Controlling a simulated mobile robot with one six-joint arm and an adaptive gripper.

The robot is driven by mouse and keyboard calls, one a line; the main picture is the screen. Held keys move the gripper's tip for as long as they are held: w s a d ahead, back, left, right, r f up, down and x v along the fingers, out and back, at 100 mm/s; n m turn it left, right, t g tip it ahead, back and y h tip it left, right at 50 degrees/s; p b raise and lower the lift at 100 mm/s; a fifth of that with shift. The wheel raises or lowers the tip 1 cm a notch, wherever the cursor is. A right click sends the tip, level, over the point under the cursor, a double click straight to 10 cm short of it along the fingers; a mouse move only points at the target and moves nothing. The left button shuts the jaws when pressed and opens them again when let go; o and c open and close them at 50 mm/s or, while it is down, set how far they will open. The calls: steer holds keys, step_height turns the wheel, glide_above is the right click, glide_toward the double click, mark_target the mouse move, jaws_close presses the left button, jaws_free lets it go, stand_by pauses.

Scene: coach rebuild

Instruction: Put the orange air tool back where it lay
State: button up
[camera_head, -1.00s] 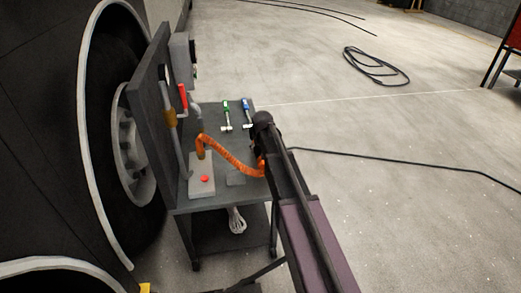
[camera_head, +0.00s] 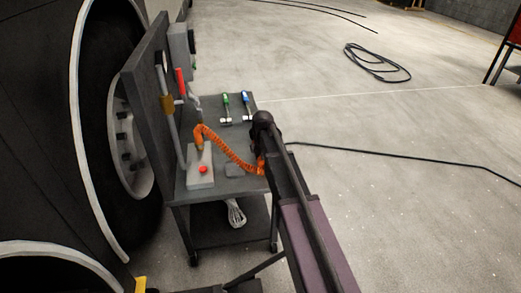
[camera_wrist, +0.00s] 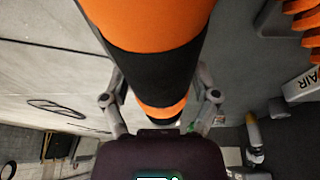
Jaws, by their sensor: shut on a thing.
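The orange air tool (camera_wrist: 157,22), a thick orange cylinder with black bands, fills the top middle of the wrist view. My gripper (camera_wrist: 160,92) is shut on it, one finger on each side. In the head view my arm hides the gripper and most of the tool at the right edge of the cart. An orange coiled hose (camera_head: 222,147) runs from a light grey box with a red button (camera_head: 203,170) toward the tool. A flat dark grey patch (camera_head: 236,171) lies bare on the cart top (camera_head: 222,187), left of my arm.
A green-handled tool (camera_head: 226,106) and a blue-handled tool (camera_head: 246,106) lie at the back of the cart top. An upright dark panel (camera_head: 148,105) with a red lever (camera_head: 180,81) closes its left side, beside a large wheel (camera_head: 125,145). Black cable (camera_head: 377,66) lies on the open floor.

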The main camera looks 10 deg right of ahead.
steer(key=shift+f+b, duration=0.3)
steer(key=shift+b, duration=0.1)
stand_by(1.4)
steer(key=o, duration=1.2)
steer(key=shift+c, duration=0.2)
